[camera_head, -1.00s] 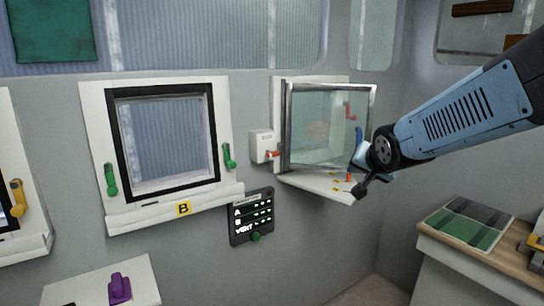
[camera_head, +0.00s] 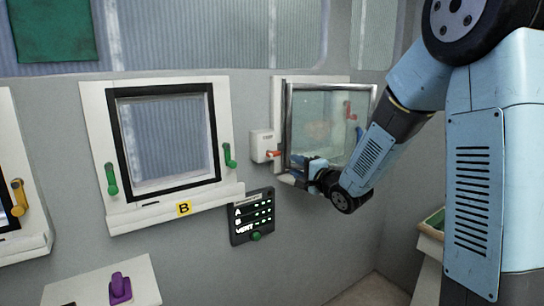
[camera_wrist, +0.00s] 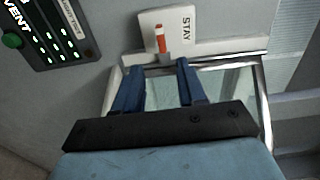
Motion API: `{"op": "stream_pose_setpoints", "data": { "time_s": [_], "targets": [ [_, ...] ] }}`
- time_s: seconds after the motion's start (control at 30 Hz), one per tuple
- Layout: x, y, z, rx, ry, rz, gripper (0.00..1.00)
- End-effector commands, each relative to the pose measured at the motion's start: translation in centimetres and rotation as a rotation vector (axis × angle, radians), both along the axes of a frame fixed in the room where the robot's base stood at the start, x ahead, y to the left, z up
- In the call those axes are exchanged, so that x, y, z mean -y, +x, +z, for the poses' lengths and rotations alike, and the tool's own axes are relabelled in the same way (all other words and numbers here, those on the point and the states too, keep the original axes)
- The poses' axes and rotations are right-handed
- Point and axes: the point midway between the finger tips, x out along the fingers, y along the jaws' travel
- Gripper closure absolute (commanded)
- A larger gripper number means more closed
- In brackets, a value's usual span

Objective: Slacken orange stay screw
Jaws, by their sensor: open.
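The orange stay screw (camera_head: 273,154) sticks out of a white box (camera_head: 261,144) on the wall, at the left edge of the open glass hatch. In the wrist view the screw (camera_wrist: 161,38) stands on the plate marked STAY (camera_wrist: 180,19), just beyond the fingertips and roughly in line with the gap between them. My gripper (camera_head: 291,170) is just right of and below the screw in the head view. Its two blue fingers (camera_wrist: 158,70) are spread apart with nothing between them, and they do not appear to touch the screw.
The metal-framed hatch (camera_head: 288,125) is swung out close to my gripper. A dark panel marked A, B and VENT (camera_head: 252,217) hangs below left. Window B (camera_head: 183,209), with green handles, is further left. A purple knob (camera_head: 119,286) sits on a white ledge at lower left.

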Motion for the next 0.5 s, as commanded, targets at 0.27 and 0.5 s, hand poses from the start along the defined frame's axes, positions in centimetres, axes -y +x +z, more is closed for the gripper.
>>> {"op": "stream_pose_setpoints", "data": {
  "time_s": [0.27,0.5],
  "targets": [
    [-2.4,3.4,0.0,0.002,-0.001,0.001,0.60],
    [-4.7,6.9,0.0,0.002,-0.003,0.001,0.60]
  ]
}}
